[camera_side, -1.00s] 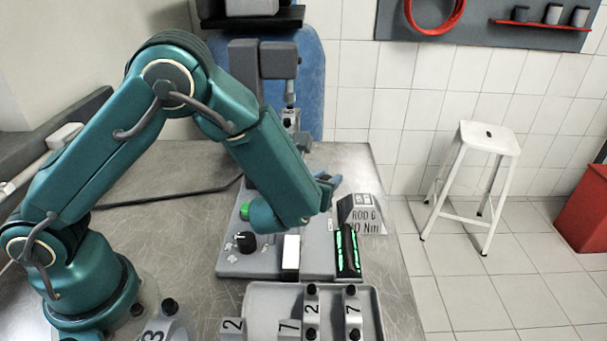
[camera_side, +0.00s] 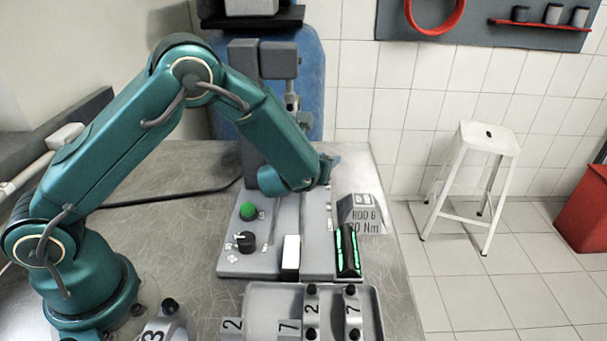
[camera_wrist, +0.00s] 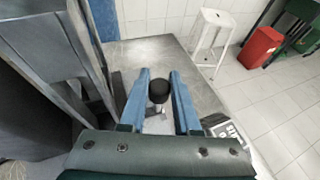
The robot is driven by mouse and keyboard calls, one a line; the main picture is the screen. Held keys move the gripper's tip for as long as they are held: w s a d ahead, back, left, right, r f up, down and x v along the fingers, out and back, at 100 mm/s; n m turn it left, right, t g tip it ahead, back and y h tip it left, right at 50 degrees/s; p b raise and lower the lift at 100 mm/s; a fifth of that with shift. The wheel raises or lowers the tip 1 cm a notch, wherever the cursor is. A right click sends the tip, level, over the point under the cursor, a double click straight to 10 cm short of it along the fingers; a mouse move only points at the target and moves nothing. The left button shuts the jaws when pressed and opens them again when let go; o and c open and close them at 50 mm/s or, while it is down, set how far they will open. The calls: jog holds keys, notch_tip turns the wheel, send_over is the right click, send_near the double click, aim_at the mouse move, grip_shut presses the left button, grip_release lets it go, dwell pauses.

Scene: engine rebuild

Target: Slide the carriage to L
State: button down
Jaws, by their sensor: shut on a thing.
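My gripper (camera_wrist: 160,73) has its two blue fingers on either side of a black round knob (camera_wrist: 158,92) in the wrist view. The knob stands on a light metal part, which I take to be the carriage (camera_wrist: 157,112). My arm hides the knob and the carriage there. I cannot read an L mark in either view.
A green button (camera_side: 249,211), a black dial (camera_side: 245,242) and a white block (camera_side: 291,252) are on the base. A parts tray (camera_side: 262,292) lies in front.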

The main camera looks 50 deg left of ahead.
jog(key=shift+a, duration=0.2)
jog(key=c, duration=0.6)
grip_release()
jog(key=shift+d, duration=0.1)
jog(key=shift+v, duration=2.6)
